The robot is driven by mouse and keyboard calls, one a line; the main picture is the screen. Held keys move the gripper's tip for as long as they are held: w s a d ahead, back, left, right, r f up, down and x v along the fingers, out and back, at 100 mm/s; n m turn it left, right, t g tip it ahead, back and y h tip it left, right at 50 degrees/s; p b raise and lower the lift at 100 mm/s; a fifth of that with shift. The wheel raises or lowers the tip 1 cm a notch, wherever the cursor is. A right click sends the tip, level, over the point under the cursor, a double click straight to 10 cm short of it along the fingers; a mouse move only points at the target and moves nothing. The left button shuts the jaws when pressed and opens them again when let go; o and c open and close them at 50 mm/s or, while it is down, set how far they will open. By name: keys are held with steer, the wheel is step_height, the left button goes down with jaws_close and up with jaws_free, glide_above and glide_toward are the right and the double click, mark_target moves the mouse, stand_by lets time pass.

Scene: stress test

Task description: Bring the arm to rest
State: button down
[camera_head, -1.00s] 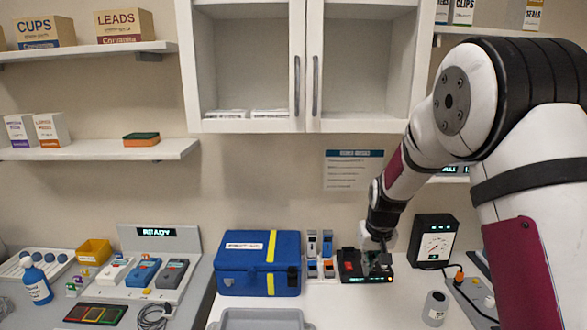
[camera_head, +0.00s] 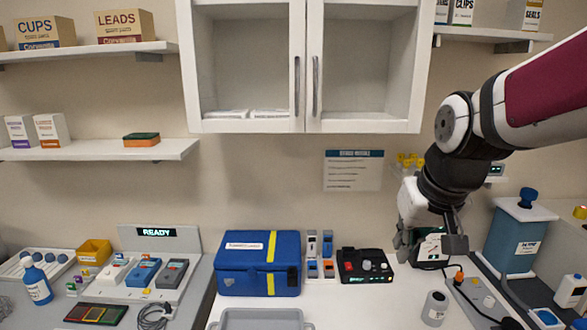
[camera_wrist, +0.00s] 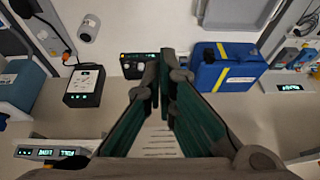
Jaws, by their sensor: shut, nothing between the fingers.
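My gripper (camera_head: 430,240) hangs at the right of the head view, in front of the back wall and above the white counter. The arm comes in from the upper right and bends down to it. In the wrist view my gripper (camera_wrist: 160,78) has its two fingers together, with nothing between them. It is clear of the black device with a red button (camera_head: 365,266), which stands to its lower left in the head view. My gripper partly hides the gauge box (camera_head: 430,250) in the head view; this box (camera_wrist: 84,86) shows whole in the wrist view.
A blue case (camera_head: 258,263) with a yellow stripe stands left of the black device. A grey canister (camera_head: 435,307) stands on the white counter (camera_head: 375,310). A blue-grey tank (camera_head: 515,240) stands at the right. The wall cabinet (camera_head: 305,125) is above and left of my gripper.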

steer(key=s+r+t, duration=0.1)
steer(key=s+r, duration=0.1)
steer(key=s, duration=1.4)
steer(key=shift+s+d, duration=0.15)
steer(key=shift+s, duration=0.05)
steer(key=c, duration=2.3)
jaws_free()
